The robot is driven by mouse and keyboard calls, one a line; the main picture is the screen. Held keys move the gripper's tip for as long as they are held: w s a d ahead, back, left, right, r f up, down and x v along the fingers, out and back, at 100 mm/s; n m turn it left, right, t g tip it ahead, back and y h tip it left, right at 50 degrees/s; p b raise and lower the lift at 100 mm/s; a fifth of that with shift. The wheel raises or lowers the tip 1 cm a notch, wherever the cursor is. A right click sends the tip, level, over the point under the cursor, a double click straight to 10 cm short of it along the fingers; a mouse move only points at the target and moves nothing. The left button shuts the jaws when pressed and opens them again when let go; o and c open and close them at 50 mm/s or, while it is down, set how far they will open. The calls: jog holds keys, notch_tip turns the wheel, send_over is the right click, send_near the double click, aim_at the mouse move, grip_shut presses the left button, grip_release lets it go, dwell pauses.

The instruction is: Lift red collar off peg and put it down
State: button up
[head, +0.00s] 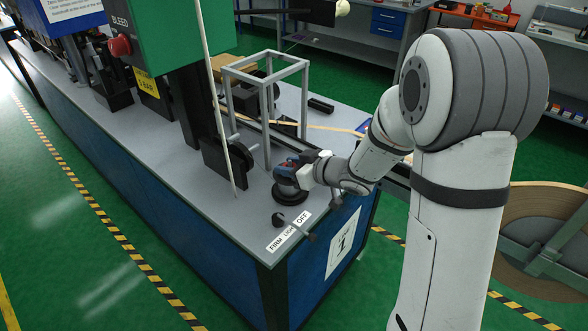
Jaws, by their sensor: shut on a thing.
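My gripper (289,168) is low over the near end of the grey bench top, reaching in from the right. A dark round piece (290,190) is directly below the fingers. I cannot tell whether the collar touches it. The peg is hidden by the gripper and this round piece.
A black knob (279,220) and a white label strip reading FIRM, LIGHT, OFF (288,233) are near the bench corner. A grey square frame (266,125) and a thin pale upright rod (219,110) stand behind and left. Some bench top (205,200) at left is bare.

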notch_tip(320, 180, up, 10)
jog(key=shift+r+p, duration=0.1)
jog(key=shift+p, duration=1)
jog(key=shift+s, duration=0.1)
